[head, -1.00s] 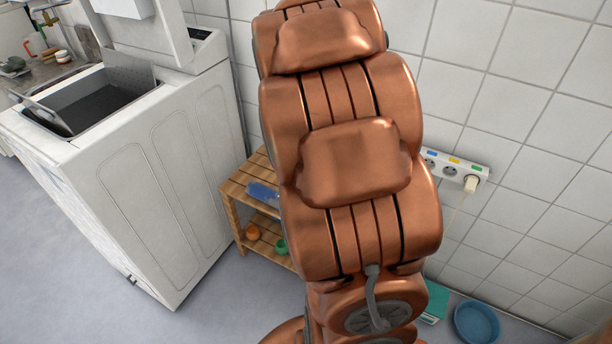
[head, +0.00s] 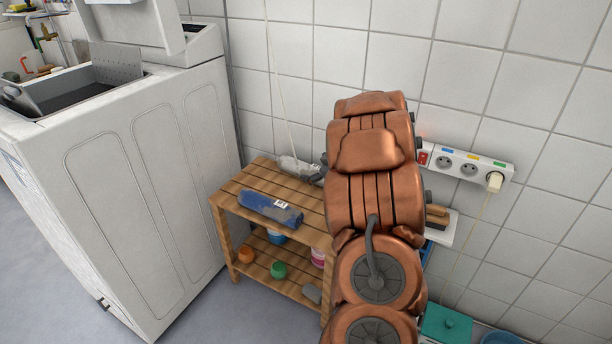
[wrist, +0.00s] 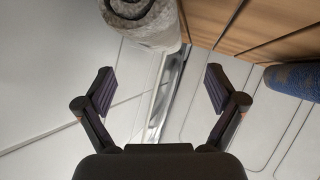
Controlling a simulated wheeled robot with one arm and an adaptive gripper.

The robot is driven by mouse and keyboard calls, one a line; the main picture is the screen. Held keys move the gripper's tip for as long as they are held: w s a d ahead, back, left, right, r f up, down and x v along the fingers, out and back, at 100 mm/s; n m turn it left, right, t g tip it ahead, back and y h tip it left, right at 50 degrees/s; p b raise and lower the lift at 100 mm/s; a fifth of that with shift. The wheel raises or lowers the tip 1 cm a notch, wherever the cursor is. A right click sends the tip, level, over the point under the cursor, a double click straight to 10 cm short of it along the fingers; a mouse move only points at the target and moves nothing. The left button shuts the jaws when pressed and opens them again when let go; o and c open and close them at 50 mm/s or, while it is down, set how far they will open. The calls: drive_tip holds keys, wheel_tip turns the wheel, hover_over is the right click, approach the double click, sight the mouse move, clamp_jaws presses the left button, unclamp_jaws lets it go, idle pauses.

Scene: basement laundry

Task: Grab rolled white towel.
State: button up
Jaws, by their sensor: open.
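The rolled white towel (head: 295,167) lies on the slatted top of the wooden shelf, near the wall, partly hidden by my arm at its right end. In the wrist view the end of a greyish-white roll, the towel (wrist: 145,22), shows at the top edge, just beyond and between my fingers. My gripper (wrist: 160,88) is open and empty, its two dark fingers spread apart and not touching the roll. In the head view my arm hides most of the gripper.
A blue rolled towel (head: 270,208) lies on the front of the wooden shelf (head: 232,200). Orange (head: 246,253) and green (head: 279,270) items sit on the lower shelf. A white washing machine (head: 150,170) stands left. A power strip (head: 465,166) is on the tiled wall.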

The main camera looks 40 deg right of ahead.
sight(309, 169)
drive_tip(key=b+x, duration=0.1)
drive_tip(key=x, duration=0.2)
drive_tip(key=b+x, duration=0.2)
drive_tip(key=shift+w+d+f, duration=0.15)
drive_tip(key=shift+f, duration=0.4)
drive_tip(key=shift+w+f, duration=0.1)
drive_tip(key=shift+w, duration=0.25)
drive_tip(key=c, duration=1.4)
